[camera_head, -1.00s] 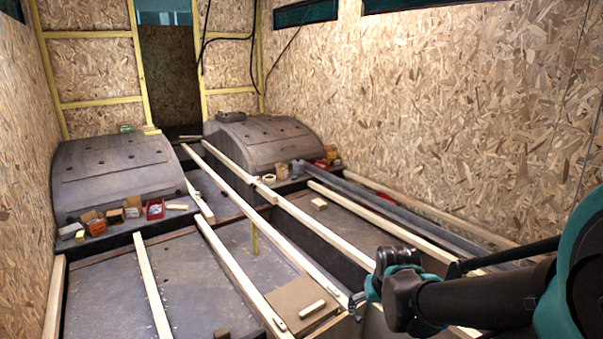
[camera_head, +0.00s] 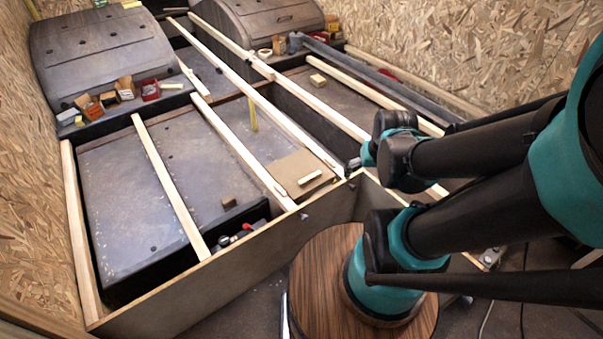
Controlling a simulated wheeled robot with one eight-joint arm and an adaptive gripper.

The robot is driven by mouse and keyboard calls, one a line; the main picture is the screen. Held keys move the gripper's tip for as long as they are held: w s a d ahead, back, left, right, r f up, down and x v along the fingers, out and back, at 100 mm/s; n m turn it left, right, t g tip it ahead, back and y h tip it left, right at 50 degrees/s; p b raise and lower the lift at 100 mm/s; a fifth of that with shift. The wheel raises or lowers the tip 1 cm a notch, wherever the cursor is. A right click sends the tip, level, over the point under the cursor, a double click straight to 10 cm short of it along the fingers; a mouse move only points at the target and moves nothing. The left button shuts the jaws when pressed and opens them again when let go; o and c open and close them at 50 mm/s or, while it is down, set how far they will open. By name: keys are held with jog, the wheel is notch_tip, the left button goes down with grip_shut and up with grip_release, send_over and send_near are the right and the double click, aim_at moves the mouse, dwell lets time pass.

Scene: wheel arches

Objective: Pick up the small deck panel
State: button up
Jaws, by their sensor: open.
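The small deck panel, seemingly the flat square brown board (camera_head: 287,164), lies between two pale wooden battens near the front edge of the framed floor. A short pale wood block (camera_head: 310,178) rests on it. My arm comes in from the right. My gripper (camera_head: 353,165) shows only in small part, just right of the panel and beyond my wrist joint. It is open, with nothing seen between its fingers. Most of the gripper is hidden behind my arm.
Long battens (camera_head: 169,185) cross the floor frame, with open bays between. Two wheel arches (camera_head: 103,58) stand at the back, with small boxes (camera_head: 125,87) beside the left one. A front board (camera_head: 225,265) edges the frame. OSB walls (camera_head: 450,45) close both sides.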

jog(key=shift+c, duration=0.5)
jog(key=shift+w, duration=0.1)
jog(key=shift+c, duration=1.1)
jog(key=w, duration=0.3)
jog(key=w+a+r+m, duration=0.1)
jog(key=w, duration=0.2)
jog(key=w+a+m+g, duration=0.1)
jog(key=w, duration=0.2)
jog(key=shift+w+r, duration=0.1)
jog(key=shift+r, duration=0.05)
jog(key=c, duration=0.7)
jog(key=m+g, duration=0.3)
jog(key=m, duration=0.6)
send_over(310, 177)
jog(key=f, duration=3.2)
jog(key=shift+w+d+f, duration=0.15)
jog(key=shift+w+f, duration=0.05)
jog(key=shift+w, duration=0.15)
jog(key=shift+s+f, duration=0.15)
jog(key=shift+f, duration=1.25)
jog(key=shift+s+f, duration=0.1)
jog(key=shift+f, duration=1.3)
